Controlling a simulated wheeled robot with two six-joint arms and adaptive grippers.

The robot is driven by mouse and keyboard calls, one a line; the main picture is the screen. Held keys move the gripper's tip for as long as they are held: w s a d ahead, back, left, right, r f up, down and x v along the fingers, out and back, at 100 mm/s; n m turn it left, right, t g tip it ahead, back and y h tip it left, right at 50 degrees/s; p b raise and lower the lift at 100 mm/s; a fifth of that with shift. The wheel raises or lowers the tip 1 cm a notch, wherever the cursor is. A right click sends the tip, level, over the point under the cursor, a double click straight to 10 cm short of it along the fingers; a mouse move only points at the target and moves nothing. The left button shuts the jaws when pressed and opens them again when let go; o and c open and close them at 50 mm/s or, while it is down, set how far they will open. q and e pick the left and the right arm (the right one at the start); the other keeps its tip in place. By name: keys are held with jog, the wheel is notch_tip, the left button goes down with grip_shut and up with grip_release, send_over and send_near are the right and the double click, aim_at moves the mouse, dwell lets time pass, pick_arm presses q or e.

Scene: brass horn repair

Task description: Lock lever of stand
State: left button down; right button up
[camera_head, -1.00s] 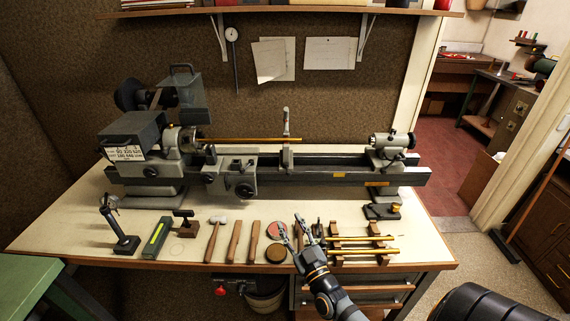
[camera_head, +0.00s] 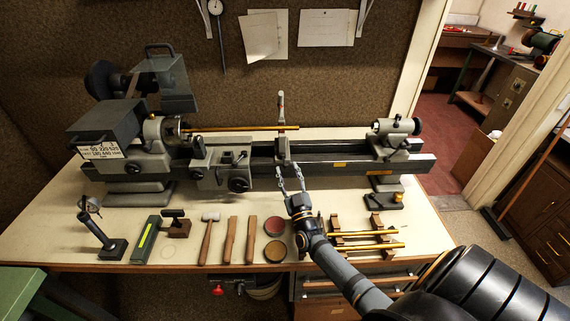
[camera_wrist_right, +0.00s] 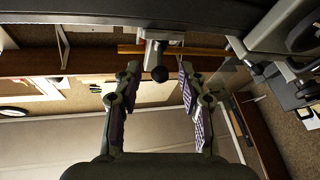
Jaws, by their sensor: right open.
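A grey upright stand (camera_head: 283,148) sits on the lathe bed, near the free end of a thin brass rod (camera_head: 235,128), with a short arm above it. In the right wrist view the stand (camera_wrist_right: 152,36) shows close up, with a dark round knob (camera_wrist_right: 160,73) at its lower end, probably the lever's. My right gripper (camera_head: 290,170) is open and empty, just in front of the stand. In the right wrist view its fingers (camera_wrist_right: 158,68) lie on either side of the knob, with gaps showing; I cannot tell the depth between them. My left gripper is out of view.
The lathe bed (camera_head: 345,163) runs across the bench, with the tailstock (camera_head: 398,130) at its right. Along the front lie a mallet (camera_head: 207,236), wooden handles, round tins (camera_head: 274,227) and a rack with brass rods (camera_head: 365,234). Bare bench top remains between these and the lathe.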

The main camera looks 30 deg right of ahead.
aim_at(285, 163)
jog(key=x, duration=0.2)
jog(key=shift+w+r, duration=0.15)
jog(key=shift+w, duration=0.1)
jog(key=shift+w+d+r, duration=0.1)
jog(key=shift+w+d, duration=0.1)
jog(key=shift+w, duration=0.2)
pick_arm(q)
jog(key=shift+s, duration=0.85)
pick_arm(e)
grip_shut()
